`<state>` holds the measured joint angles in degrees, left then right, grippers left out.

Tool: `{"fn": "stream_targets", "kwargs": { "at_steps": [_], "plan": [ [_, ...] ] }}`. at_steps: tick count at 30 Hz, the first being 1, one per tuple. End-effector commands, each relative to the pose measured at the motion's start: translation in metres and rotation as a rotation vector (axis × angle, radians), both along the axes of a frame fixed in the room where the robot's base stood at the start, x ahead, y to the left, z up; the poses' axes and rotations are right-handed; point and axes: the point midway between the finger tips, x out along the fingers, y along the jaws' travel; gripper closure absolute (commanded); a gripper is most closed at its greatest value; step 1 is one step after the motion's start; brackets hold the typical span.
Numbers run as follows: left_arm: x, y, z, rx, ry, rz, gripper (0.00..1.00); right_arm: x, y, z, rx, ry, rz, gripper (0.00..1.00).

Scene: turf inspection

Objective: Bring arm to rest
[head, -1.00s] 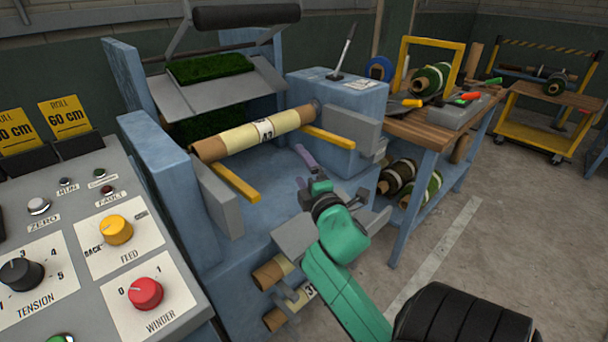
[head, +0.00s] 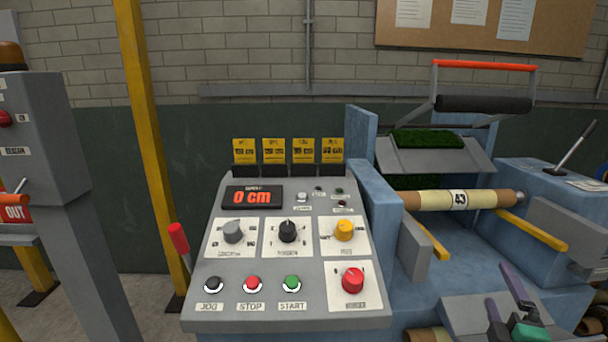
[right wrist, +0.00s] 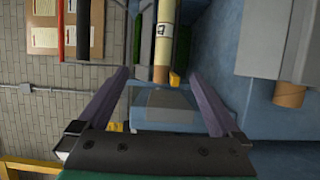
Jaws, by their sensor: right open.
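My right gripper (head: 506,302) shows at the lower right of the head view, in front of the blue winding machine (head: 376,180). Its two purple fingers stand apart with nothing between them. In the right wrist view the open fingers (right wrist: 155,82) point toward the machine and the cream roll core (right wrist: 163,45), clear of both. In the head view this core (head: 460,199), labelled 43, lies across the machine. The rest of the right arm is mostly out of the picture. My left arm is not in view.
The control panel (head: 265,318) stands in the middle, its display (head: 252,197) reading 0 cm. A red-handled lever (head: 179,238) is at its left. A yellow post (head: 145,110) and a grey pillar (head: 75,200) stand further left. Yellow bars (head: 537,232) jut from the machine.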

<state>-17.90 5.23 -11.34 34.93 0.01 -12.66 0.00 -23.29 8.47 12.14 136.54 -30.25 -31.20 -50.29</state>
Motion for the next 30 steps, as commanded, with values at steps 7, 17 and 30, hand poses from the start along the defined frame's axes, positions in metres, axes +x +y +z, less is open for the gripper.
{"fn": "stream_targets", "kwargs": {
  "at_steps": [7,17,30],
  "plan": [
    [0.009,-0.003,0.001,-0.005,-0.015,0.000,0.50,-0.005,0.012,-0.060,0.338,0.111,-0.035,0.00],
    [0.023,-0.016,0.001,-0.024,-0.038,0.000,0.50,-0.038,0.058,-0.159,0.856,0.350,-0.171,0.00],
    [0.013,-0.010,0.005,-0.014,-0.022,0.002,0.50,-0.136,0.155,-0.269,1.370,0.796,-0.550,0.00]
  ]
}}
